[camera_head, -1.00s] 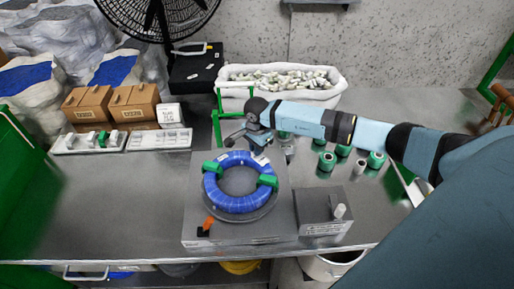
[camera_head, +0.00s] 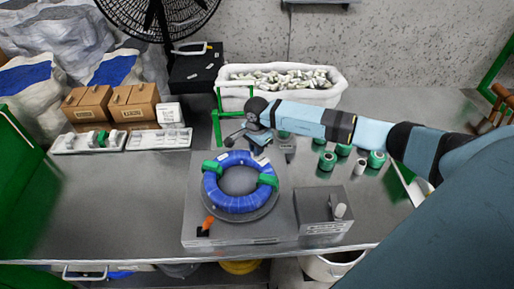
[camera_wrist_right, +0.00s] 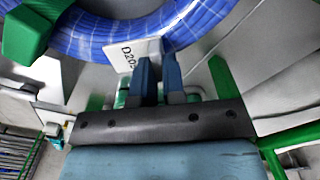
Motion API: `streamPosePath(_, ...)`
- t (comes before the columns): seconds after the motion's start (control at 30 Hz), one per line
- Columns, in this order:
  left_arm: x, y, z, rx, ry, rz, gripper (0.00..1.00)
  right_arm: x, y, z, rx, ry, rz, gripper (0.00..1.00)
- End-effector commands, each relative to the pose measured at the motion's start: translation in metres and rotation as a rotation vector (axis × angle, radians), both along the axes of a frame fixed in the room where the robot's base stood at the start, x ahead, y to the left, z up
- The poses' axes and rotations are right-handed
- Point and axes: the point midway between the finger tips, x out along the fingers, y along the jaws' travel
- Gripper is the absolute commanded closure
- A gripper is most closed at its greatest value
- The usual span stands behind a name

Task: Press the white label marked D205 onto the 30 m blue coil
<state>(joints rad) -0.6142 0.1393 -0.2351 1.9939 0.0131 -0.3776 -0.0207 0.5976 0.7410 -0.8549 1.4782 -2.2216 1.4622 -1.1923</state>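The blue coil (camera_head: 211,190) lies on a round plate on a grey stand, with green clips (camera_head: 268,181) around it. My right gripper (camera_head: 258,147) is over its far right edge. In the right wrist view its two fingers (camera_wrist_right: 159,62) are close together with the white label (camera_wrist_right: 126,56) between their tips. The label's marking reads D20, the rest hidden behind a finger. The label is against or just beside the coil (camera_wrist_right: 185,22); I cannot tell whether it touches. It also shows in the head view (camera_head: 262,160). My left gripper is not in view.
A grey box (camera_head: 320,222) stands right of the coil. Green rolls (camera_head: 327,161) are behind it. A white bin of small parts (camera_head: 285,88) and a green frame (camera_head: 217,117) are at the back.

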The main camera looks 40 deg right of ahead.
Motion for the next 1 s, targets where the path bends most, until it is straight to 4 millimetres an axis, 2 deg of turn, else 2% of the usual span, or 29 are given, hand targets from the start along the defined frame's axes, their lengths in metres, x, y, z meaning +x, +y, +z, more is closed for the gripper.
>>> streamPosePath(0.03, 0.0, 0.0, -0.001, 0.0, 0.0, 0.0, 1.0, 0.0, 0.0, -0.001, 0.0, 0.001, 0.0, 0.88)
streamPosePath(0.07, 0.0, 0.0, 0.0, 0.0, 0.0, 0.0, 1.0, 0.0, 0.0, -0.001, 0.0, 0.001, 0.0, 0.81)
streamPosePath(0.27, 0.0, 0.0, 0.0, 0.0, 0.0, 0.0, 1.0, 0.0, 0.0, -0.001, 0.0, 0.001, 0.0, 0.81)
streamPosePath(0.4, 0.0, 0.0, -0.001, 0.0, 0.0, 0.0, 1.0, 0.0, 0.0, -0.001, 0.0, 0.001, 0.0, 0.52)
streamPosePath(0.73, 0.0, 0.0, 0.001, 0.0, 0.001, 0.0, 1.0, 0.0, 0.0, 0.001, 0.0, 0.001, 0.0, 0.52)
streamPosePath(1.0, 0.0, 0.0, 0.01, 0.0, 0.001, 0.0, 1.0, 0.0, 0.0, 0.018, -0.001, 0.0, 0.001, 0.52)
